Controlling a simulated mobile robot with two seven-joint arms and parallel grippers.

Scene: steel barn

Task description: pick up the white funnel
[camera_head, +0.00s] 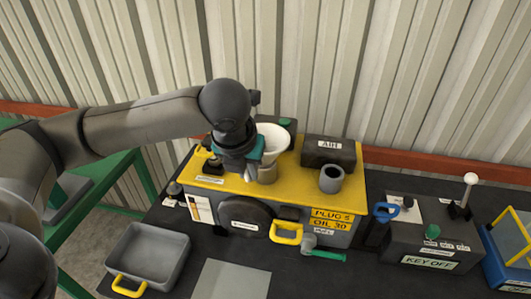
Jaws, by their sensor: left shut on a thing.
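The white funnel (274,139) shows as a wide white bowl above the yellow top of the engine-like box (215,177). My left gripper (246,168) comes down from above at the funnel's left side and is shut on it. The gripper hides the left part of the funnel. A short grey cylinder (267,174) stands directly below the funnel; I cannot tell whether the funnel's lower end touches it or sits inside it. My right gripper is not in view.
A black box (328,150) and an open grey cylinder (331,179) stand right of the funnel. A grey tray (147,252) lies front left. A green-handled hammer (322,252) lies in front. A control box (430,236) with a white-knobbed lever (467,190) stands right.

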